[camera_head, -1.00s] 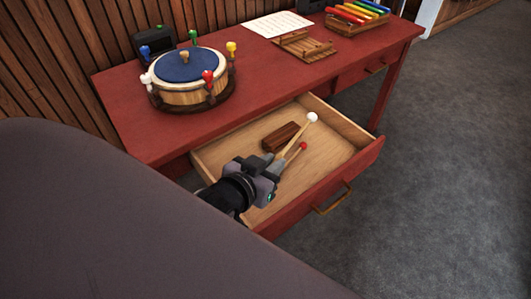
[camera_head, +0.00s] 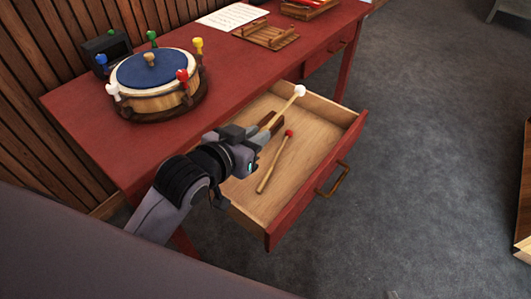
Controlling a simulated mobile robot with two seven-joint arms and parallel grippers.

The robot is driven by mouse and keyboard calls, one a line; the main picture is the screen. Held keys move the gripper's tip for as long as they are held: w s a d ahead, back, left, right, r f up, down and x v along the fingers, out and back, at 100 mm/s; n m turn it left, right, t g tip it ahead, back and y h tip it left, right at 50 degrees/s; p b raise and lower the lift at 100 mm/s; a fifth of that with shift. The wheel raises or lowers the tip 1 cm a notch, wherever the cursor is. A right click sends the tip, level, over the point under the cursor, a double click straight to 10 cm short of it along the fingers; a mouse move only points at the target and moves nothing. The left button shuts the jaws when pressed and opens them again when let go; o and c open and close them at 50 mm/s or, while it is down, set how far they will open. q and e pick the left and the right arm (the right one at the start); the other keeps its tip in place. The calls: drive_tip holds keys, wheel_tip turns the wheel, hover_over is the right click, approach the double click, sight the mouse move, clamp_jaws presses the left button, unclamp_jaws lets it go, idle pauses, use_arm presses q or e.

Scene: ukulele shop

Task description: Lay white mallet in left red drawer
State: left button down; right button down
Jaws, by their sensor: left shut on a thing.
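The white mallet (camera_head: 299,91) has a white round head and a pale wooden stick. My left gripper (camera_head: 264,136) is shut on the stick, with the head pointing to the upper right over the open left red drawer (camera_head: 318,137). Whether the mallet touches the drawer or hangs above it is hard to tell. The gripper is over the drawer's left part, and its body hides the drawer's left corner. The stick's rear end is hidden in the gripper. My right gripper is not in view.
The drawer's right part is bare. On the red desk (camera_head: 215,70) stand a drum (camera_head: 155,82) and a wooden rack (camera_head: 266,34). The right drawer (camera_head: 334,46) is closed.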

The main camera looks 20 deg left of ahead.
use_arm(q)
drive_tip(key=shift+m+h, duration=0.7)
drive_tip(key=f+b, duration=0.1)
drive_tip(key=f, duration=0.5)
drive_tip(key=w+d+f+b, duration=0.1)
drive_tip(key=f+b, duration=0.1)
drive_tip(key=f, duration=0.4)
drive_tip(key=d+f+b, duration=0.1)
drive_tip(key=f+b, duration=0.1)
drive_tip(key=f, duration=0.5)
drive_tip(key=shift+w, duration=0.2)
drive_tip(key=shift+f, duration=0.15)
drive_tip(key=shift+f+b, duration=0.3)
drive_tip(key=shift+f, duration=0.3)
drive_tip(key=c, duration=1.1)
unclamp_jaws()
drive_tip(key=shift+g, duration=0.3)
drive_tip(key=shift+o, duration=0.2)
drive_tip(key=shift+s+f, duration=0.1)
drive_tip(key=shift+f, duration=0.05)
